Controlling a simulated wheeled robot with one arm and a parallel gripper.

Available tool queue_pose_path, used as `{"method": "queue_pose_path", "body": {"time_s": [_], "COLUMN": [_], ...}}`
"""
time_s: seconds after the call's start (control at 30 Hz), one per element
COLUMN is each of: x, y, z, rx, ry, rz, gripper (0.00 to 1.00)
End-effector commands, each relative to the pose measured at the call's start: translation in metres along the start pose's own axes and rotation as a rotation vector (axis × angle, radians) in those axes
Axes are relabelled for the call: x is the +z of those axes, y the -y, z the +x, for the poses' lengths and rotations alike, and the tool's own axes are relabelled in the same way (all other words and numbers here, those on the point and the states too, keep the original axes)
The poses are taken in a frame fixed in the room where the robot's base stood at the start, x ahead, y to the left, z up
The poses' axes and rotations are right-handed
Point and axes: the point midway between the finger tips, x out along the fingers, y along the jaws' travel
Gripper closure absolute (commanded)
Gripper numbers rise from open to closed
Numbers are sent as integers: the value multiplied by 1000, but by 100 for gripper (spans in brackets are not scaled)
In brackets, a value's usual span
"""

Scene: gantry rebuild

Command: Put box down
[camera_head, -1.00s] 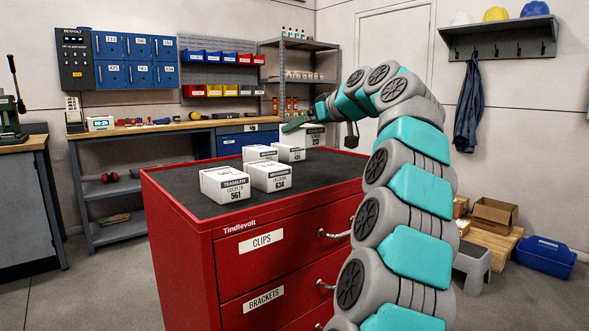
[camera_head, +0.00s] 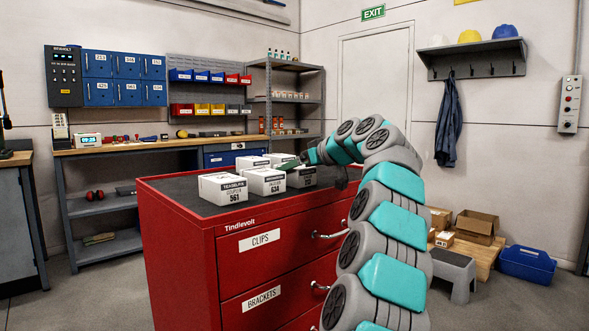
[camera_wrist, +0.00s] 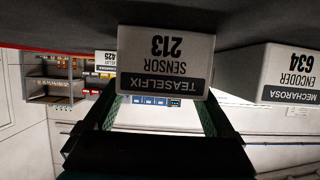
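The white box marked Teaselfix Sensor 213 (camera_wrist: 165,62) fills the upper middle of the upside-down wrist view. My gripper (camera_wrist: 163,105) has a green finger at each side of this box and is shut on it. In the head view, the box (camera_head: 302,178) is at the right end of the front row on the red cabinet, beside the Encoder 634 box (camera_head: 265,182). My gripper (camera_head: 291,164) is at its top. The box is upright, at or just above the dark mat (camera_head: 190,191); I cannot tell whether it touches.
The Coupler 561 box (camera_head: 222,188) stands left of the 634 box. More white boxes (camera_head: 282,159) stand behind, partly hidden. The red cabinet (camera_head: 180,240) has free mat at its left and front edges. A workbench (camera_head: 150,146) and shelves are behind.

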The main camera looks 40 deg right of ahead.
Motion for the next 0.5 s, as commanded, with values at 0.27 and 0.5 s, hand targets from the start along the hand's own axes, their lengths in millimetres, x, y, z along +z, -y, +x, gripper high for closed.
{"method": "queue_pose_path", "body": {"time_s": [0.27,0.5], "x": [0,-2], "y": [0,0], "z": [0,-7], "rx": [0,0], "ry": [0,-1], "rz": [0,0], "gripper": [0,0]}}
